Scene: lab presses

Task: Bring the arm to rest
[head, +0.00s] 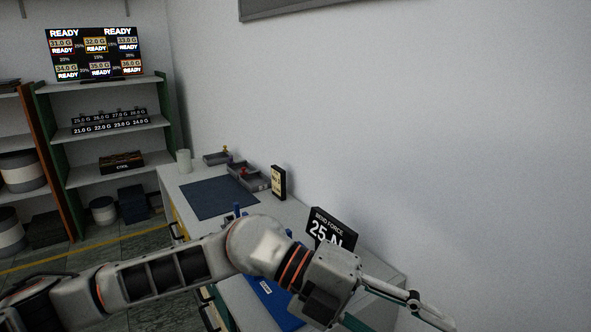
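My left arm comes in from the left and stretches across the lower part of the head view, over the near part of the bench. Its gripper (405,304) is at the lower right, close to the bench's near right end and the wall. I see nothing clearly held. My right gripper is not in view.
The grey bench (295,213) runs along the wall, bearing a dark blue mat (220,197), grey trays (254,181), a white cup (184,161) and a "25 N" sign (331,228). A blue device (268,293) lies partly under my arm. Shelves (110,128) stand back left.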

